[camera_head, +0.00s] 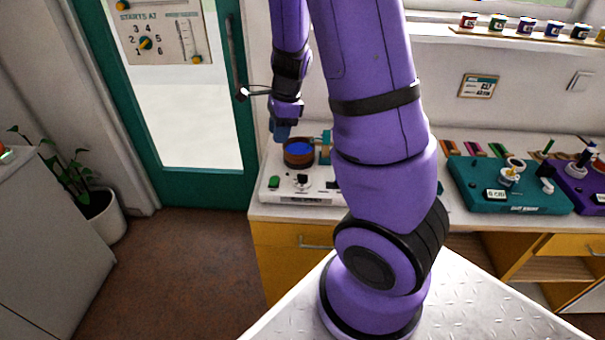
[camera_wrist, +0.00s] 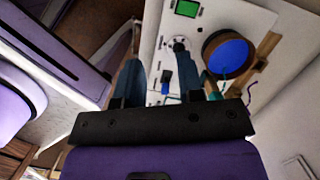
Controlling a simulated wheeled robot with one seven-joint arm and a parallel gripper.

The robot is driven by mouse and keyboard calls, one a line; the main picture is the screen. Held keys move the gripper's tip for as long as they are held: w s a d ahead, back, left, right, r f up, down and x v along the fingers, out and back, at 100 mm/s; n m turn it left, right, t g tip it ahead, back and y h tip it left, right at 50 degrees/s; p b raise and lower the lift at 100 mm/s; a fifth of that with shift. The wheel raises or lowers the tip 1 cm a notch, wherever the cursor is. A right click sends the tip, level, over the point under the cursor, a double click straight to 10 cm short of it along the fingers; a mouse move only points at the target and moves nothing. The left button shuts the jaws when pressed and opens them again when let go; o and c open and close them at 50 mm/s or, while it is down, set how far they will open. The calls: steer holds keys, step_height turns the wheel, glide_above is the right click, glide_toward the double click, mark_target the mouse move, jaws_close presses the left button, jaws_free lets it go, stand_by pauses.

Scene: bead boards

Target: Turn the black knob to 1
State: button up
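The black knob (camera_head: 302,179) stands on a white board (camera_head: 290,198) on the counter. It also shows in the wrist view, as a small dark round knob (camera_wrist: 179,45). Its pointer and the marks around it are too small to read. My gripper (camera_head: 281,134) hangs above the board's back left part, apart from the knob. In the wrist view my gripper (camera_wrist: 160,78) has its two blue fingers apart, with nothing held between them. The knob lies beyond the fingertips, towards the right finger.
The white board also bears a green button (camera_head: 273,182) and a round wooden-rimmed bowl (camera_head: 298,153) with a blue inside. A small blue part (camera_wrist: 166,76) shows between the fingers. A teal board (camera_head: 520,202) stands further right. A glass door (camera_head: 200,110) is at left.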

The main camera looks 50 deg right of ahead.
mark_target(303, 175)
steer(key=d+f+m+g+h, duration=0.1)
steer(key=d+f+m+h, duration=0.1)
steer(key=d+f+m, duration=0.5)
steer(key=f, duration=0.8)
steer(key=d+f, duration=0.1)
steer(key=f, duration=0.3)
steer(key=shift+s, duration=0.35)
steer(key=shift+n, duration=0.3)
jaws_close()
